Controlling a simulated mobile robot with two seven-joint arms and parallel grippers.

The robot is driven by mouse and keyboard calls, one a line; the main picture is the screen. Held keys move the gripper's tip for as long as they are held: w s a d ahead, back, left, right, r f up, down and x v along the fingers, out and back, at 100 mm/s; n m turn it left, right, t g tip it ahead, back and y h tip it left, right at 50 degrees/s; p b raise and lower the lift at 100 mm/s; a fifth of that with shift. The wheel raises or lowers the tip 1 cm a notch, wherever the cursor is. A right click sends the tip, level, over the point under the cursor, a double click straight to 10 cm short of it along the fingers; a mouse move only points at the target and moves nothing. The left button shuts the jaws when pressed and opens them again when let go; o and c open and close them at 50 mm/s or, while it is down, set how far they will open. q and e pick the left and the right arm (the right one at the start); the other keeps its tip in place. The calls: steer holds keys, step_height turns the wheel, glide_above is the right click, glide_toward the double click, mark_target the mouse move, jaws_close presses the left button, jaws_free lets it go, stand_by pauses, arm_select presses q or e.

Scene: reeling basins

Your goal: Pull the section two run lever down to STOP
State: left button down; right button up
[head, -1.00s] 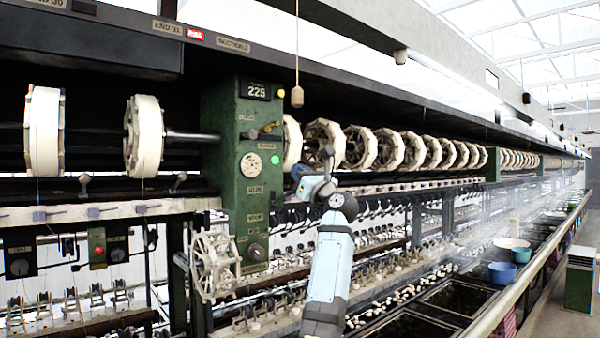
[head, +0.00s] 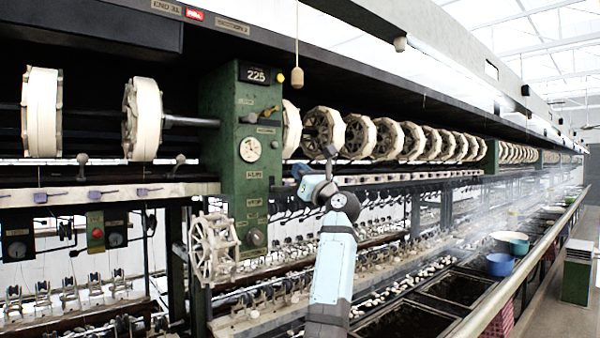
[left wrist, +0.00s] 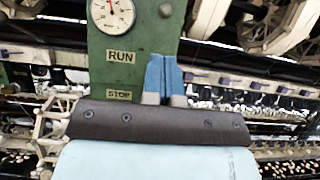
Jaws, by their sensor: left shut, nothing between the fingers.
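The green section column (head: 232,215) stands left of centre in the head view, with a round dial (head: 250,149) on its face. In the left wrist view, a RUN plate (left wrist: 121,57) sits above a STOP plate (left wrist: 119,94) on this column. A small rounded knob (left wrist: 165,10) shows to the right of the dial. It may be the run lever's end, but I cannot make out the whole lever. My left gripper (left wrist: 164,77) is shut and empty, with blue fingers below the knob and right of the plates. It also shows right of the column in the head view (head: 301,171).
White reels (head: 361,137) line the machine on both sides of the column. A wooden pull (head: 297,77) hangs on a cord above my arm. A spoked handwheel (head: 213,249) stands low on the column. Dark basins (head: 400,327) and a blue bowl (head: 500,264) lie at right.

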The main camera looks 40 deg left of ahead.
arm_select(q)
steer(key=shift+d+f+b, duration=0.1)
steer(key=shift+f+b, duration=0.65)
steer(key=shift+f, duration=0.55)
steer(key=shift+r+p, duration=0.45)
steer(key=shift+r, duration=0.4)
steer(key=b+v, duration=0.7)
steer(key=v, duration=0.9)
arm_select(e)
step_height(320, 180, down, 6)
steer(key=w, duration=0.1)
steer(key=shift+a+m, duration=0.4)
